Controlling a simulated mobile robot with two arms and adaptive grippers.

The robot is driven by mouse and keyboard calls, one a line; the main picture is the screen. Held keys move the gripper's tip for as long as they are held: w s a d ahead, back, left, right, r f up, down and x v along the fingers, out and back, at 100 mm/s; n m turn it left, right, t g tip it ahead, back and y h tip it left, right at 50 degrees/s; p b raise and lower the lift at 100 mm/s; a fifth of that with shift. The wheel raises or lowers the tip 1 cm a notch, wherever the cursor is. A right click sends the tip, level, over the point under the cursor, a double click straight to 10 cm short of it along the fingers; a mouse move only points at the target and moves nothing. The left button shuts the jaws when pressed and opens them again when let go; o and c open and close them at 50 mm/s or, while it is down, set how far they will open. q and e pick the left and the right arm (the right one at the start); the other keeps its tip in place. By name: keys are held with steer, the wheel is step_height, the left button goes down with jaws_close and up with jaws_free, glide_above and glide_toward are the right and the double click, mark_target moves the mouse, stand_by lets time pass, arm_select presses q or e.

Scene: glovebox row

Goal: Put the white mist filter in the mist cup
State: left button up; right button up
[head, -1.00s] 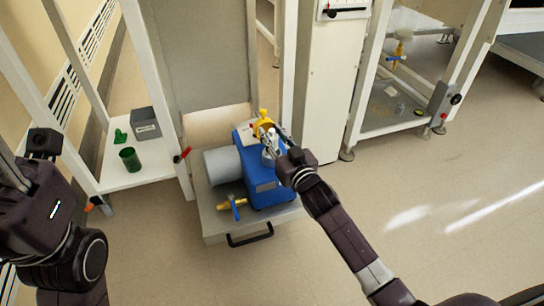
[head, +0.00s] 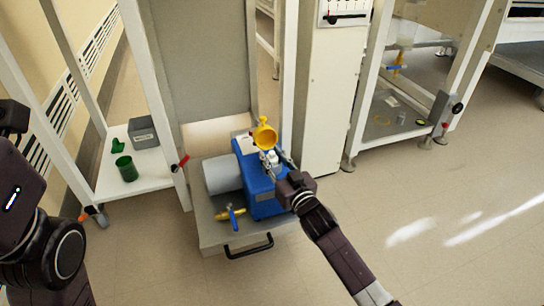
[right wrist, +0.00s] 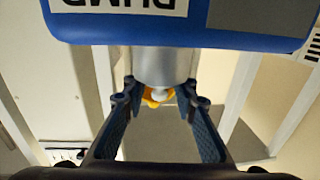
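A blue pump (head: 262,190) stands on a low pull-out shelf. A yellow cup-like part (head: 264,138) with a knob sits at its top. A small white piece (head: 270,157) shows just below it, beside my right gripper (head: 274,160); I cannot tell if this is the mist filter. In the right wrist view my right gripper (right wrist: 160,102) has its fingers apart. A small yellow part with a white centre (right wrist: 157,95) shows between or beyond the fingertips, below a pale cylinder (right wrist: 165,66). My left gripper (head: 12,118) is at the left edge, mostly cut off.
A yellow valve with a blue handle (head: 232,215) lies on the shelf (head: 215,236), which has a black front handle (head: 250,246). A side shelf (head: 140,180) holds a green cup (head: 126,169) and a grey box (head: 143,131). A white cabinet (head: 328,100) stands right of the pump.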

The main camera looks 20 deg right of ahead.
steer(key=o, duration=0.4)
steer(key=shift+r, duration=0.1)
